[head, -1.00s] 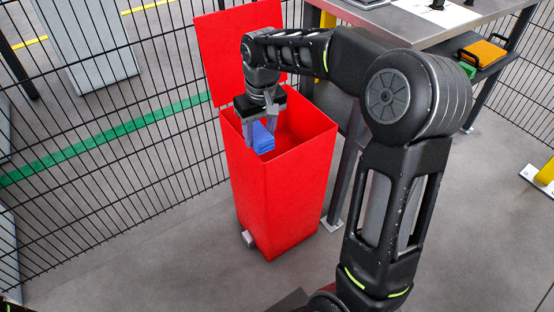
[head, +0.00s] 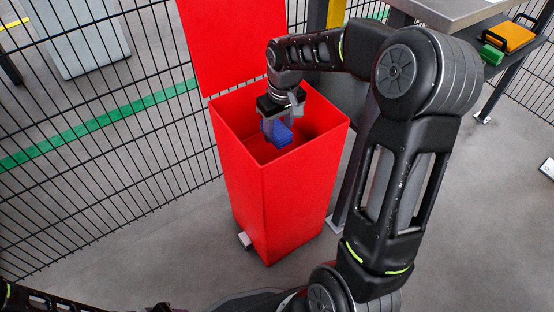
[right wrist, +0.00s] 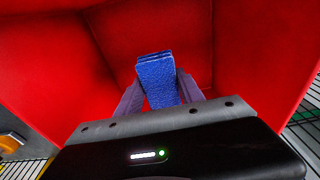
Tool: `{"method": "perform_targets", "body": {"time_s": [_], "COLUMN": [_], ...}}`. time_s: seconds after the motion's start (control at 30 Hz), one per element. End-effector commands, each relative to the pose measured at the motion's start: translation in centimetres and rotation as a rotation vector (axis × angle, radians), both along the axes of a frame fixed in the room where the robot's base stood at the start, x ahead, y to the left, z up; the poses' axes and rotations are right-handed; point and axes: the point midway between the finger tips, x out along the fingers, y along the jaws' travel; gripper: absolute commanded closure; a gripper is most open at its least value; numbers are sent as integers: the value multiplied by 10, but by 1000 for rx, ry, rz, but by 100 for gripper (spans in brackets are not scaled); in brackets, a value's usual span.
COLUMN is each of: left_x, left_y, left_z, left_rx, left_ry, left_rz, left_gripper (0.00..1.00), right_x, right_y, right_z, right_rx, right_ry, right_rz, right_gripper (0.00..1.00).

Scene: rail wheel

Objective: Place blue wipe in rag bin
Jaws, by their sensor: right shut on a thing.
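The rag bin (head: 275,200) is a tall red bin with its lid (head: 232,45) standing open at the back. The blue wipe (head: 281,136) is a folded blue cloth inside the bin's mouth. My right gripper (head: 274,127) points down into the opening and is shut on the wipe. In the right wrist view, the wipe (right wrist: 158,82) sits between the two fingers (right wrist: 160,92), with the red inner walls of the bin (right wrist: 255,50) around it. The wipe appears apart from the walls. My left gripper is not in view.
A black wire fence (head: 110,175) stands behind and left of the bin. A grey table (head: 450,12) is at the upper right, with a shelf holding an orange item (head: 506,37) and a green item (head: 492,54). The floor in front is clear.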

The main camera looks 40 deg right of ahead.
Motion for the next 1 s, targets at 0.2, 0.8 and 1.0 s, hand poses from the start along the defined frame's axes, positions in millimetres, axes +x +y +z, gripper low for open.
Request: {"method": "perform_targets", "body": {"time_s": [0.2, 0.8, 1.0], "left_x": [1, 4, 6], "left_y": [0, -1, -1], "left_z": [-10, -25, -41], "left_rx": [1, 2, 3], "left_ry": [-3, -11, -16], "left_rz": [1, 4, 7], "left_gripper": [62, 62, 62], "right_x": [-1, 0, 0], "right_y": [0, 0, 0], "right_z": [-20, -56, -88], "right_rx": [1, 1, 0], "right_ry": [4, 2, 2], "right_rz": [0, 0, 0], "right_gripper": [93, 93, 93]}}
